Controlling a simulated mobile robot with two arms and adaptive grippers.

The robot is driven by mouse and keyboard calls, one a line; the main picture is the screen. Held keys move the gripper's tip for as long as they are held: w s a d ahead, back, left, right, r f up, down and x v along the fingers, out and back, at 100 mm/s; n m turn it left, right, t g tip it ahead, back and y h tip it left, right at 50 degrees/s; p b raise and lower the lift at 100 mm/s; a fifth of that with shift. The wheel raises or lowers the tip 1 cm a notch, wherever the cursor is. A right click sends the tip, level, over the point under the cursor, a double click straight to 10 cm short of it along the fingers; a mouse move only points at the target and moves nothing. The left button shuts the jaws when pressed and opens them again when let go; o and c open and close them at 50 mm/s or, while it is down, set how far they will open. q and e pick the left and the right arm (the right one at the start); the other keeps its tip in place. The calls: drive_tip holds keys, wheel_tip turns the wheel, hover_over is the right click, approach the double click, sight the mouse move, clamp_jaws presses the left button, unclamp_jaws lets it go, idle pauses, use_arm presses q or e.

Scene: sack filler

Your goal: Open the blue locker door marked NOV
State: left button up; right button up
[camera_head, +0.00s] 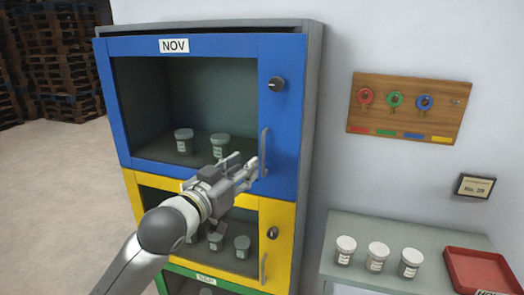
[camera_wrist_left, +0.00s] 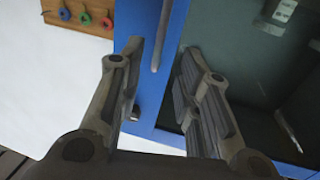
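The blue locker door (camera_head: 283,130) marked NOV is the top one, with a dark window and a round lock (camera_head: 277,84) at its upper right. I cannot tell whether it is fully closed. Its upright grey handle (camera_head: 264,140) is on the right side of the door and also shows in the left wrist view (camera_wrist_left: 162,35). My left gripper (camera_head: 248,168) is open and empty, near the lower part of the handle. In the left wrist view the handle appears between the spread fingertips (camera_wrist_left: 160,58); contact is not visible. My right gripper is not in view.
A yellow door (camera_head: 276,218) and a green one (camera_head: 204,276) are below. Right of the locker, a wooden key board (camera_head: 408,107) hangs on the wall. A side table (camera_head: 340,264) holds three jars and a red tray (camera_head: 482,270).

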sight(262, 153)
use_arm(q)
drive_tip(key=p+x, duration=0.3)
drive_tip(key=x, duration=0.6)
drive_tip(key=shift+w+d+f, duration=0.1)
drive_tip(key=shift+w+d, duration=0.15)
drive_tip(key=shift+w, duration=0.05)
drive_tip(key=shift+c, duration=0.5)
clamp_jaws()
